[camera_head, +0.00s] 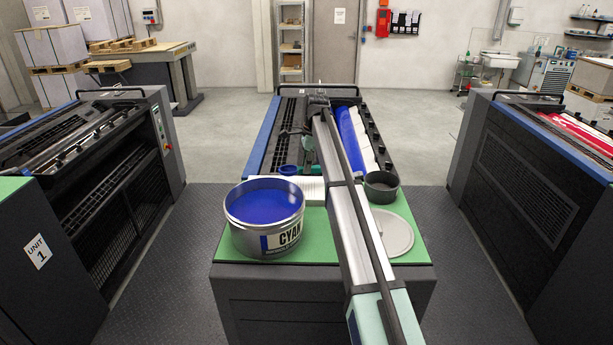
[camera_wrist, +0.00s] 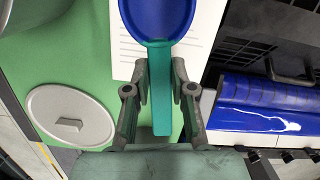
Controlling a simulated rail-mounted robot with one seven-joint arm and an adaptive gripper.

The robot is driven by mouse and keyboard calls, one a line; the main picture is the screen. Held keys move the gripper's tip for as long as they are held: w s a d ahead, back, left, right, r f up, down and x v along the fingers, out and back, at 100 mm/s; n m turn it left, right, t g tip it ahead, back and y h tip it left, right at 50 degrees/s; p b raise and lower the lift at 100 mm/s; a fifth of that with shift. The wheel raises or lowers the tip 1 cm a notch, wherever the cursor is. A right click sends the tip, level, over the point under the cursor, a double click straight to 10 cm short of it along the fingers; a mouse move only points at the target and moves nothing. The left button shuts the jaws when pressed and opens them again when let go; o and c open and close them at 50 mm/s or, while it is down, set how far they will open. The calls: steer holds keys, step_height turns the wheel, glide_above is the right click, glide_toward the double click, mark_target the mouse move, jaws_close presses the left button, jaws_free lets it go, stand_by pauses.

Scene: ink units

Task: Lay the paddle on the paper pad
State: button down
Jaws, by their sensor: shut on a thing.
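The paddle has a teal handle and a round, blue, ink-coloured head. In the wrist view my gripper (camera_wrist: 160,88) is shut on the handle of the paddle (camera_wrist: 161,100), and the head points to the top of the picture. The white paper pad (camera_wrist: 122,48) with printed lines lies under and beside the paddle head. In the head view the paddle (camera_head: 288,169) shows just behind the pad (camera_head: 312,188), partly hidden by my arm. My gripper (camera_head: 307,160) is mostly covered there. I cannot tell whether the paddle touches anything below.
An open can of blue ink (camera_head: 266,218) stands left on the green top (camera_head: 330,250). A grey lid (camera_head: 391,232) lies at right, with a dark bowl (camera_head: 381,187) behind it. The press's blue-inked roller (camera_head: 348,135) lies behind. Other presses stand left and right.

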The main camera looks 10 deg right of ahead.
mark_target(307, 187)
steer(key=shift+f+p, duration=0.85)
steer(key=shift+f, duration=2.25)
steer(key=c, duration=1)
jaws_free()
steer(key=shift+f, duration=0.1)
steer(key=r+b, duration=0.1)
steer(key=r, duration=0.3)
steer(key=d+r+b, duration=0.1)
steer(key=r, duration=0.3)
steer(key=r+b, duration=0.1)
steer(key=r, duration=0.3)
steer(key=shift+d+b, duration=0.3)
steer(key=shift+b, duration=0.05)
